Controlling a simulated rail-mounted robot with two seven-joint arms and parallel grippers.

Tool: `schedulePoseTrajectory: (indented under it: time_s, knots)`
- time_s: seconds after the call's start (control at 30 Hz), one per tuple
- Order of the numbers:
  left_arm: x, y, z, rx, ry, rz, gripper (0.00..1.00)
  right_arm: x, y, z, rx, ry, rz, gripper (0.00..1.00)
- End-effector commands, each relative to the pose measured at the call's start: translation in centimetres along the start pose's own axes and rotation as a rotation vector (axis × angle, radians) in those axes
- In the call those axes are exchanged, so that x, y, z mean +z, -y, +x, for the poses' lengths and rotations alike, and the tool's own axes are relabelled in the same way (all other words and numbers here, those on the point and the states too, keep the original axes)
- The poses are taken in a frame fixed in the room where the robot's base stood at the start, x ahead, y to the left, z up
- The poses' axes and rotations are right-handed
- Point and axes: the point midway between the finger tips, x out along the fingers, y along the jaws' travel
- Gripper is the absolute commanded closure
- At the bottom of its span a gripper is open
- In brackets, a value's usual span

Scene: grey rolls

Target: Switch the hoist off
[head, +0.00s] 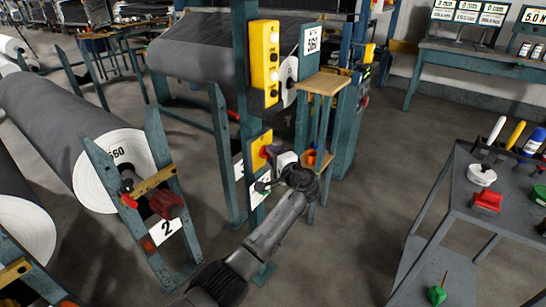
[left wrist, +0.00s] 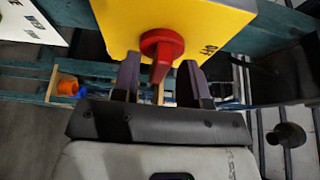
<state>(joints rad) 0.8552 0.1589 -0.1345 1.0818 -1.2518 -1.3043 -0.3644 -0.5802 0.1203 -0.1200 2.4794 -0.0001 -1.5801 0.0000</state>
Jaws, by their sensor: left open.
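A yellow switch box (head: 256,153) with a red rotary knob (head: 265,151) is on the blue-green post. In the left wrist view, the yellow box (left wrist: 120,20) fills the upper middle and carries the red knob (left wrist: 160,46), its handle pointing toward my gripper. A dark label, upside down there and looking like OFF, is right of the knob. My left gripper (head: 273,158) is at the front of the box. In the wrist view, my left gripper's (left wrist: 160,80) open fingers stand either side of the knob handle; contact cannot be told. My right gripper is out of view.
A yellow push-button box (head: 264,65) is higher on the same post. A small wooden shelf (head: 323,84) stands just right of it. Large grey rolls (head: 65,125) on stands fill the left. A grey cart (head: 500,210) with tools is at right; the floor between is clear.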

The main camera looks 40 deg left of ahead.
Motion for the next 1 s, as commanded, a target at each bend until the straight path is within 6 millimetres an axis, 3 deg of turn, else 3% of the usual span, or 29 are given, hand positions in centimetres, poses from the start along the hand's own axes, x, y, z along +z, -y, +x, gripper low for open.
schedulePoseTrajectory:
  time_s: [0.43, 0.77, 1.0]
  knots:
    - [0.0, 0.0, 0.0, 0.0, 0.0, 0.0, 1.0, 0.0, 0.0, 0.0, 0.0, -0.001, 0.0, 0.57]
    - [0.0, -0.2, 0.0, -0.011, 0.0, -0.027, 1.0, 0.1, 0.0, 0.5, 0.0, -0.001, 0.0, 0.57]
    - [0.0, -0.6, -0.1, -0.065, 0.0, -0.156, 1.0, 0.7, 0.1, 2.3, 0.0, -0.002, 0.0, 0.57]
